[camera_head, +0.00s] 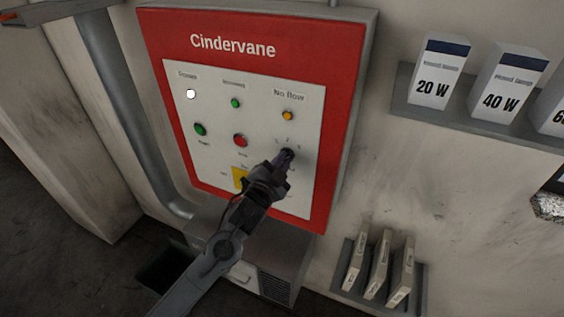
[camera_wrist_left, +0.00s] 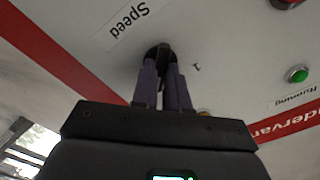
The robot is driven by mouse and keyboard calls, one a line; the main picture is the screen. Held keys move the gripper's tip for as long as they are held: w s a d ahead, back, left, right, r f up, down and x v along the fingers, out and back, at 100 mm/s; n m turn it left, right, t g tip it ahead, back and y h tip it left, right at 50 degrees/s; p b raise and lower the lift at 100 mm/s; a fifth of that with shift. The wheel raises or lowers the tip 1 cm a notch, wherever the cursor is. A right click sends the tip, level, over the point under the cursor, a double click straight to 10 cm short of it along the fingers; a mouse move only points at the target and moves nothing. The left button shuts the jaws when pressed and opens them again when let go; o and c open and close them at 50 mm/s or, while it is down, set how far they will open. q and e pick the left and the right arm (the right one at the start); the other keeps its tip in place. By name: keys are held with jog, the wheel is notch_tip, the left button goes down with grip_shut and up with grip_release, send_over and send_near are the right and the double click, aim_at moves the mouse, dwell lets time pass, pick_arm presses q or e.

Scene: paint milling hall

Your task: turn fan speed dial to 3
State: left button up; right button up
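The fan speed dial (camera_wrist_left: 164,50) is a small black knob on the white face of the red Cindervane panel (camera_head: 345,100). The label "Speed" stands beside it in the left wrist view. Small number marks sit above the dial in the head view. My left gripper (camera_head: 285,156) is at the dial, and its purple-grey fingers (camera_wrist_left: 163,80) close around the knob's raised grip from both sides. The fingers hide most of the knob, so I cannot tell which number it points to. My right gripper is in neither view.
An amber "No flow" lamp (camera_head: 288,115) is above the dial. A red button (camera_head: 240,140), a green button (camera_head: 200,129) and a yellow plate (camera_head: 240,178) are to its left. Shelves with boxes (camera_head: 437,72) and upright thin packs (camera_head: 378,265) are to the right.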

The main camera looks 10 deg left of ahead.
pick_arm(q)
jog(key=o, duration=0.5)
jog(key=shift+c, duration=0.2)
jog(key=b+v, duration=0.3)
jog(key=v, duration=0.8)
jog(key=shift+w, duration=0.15)
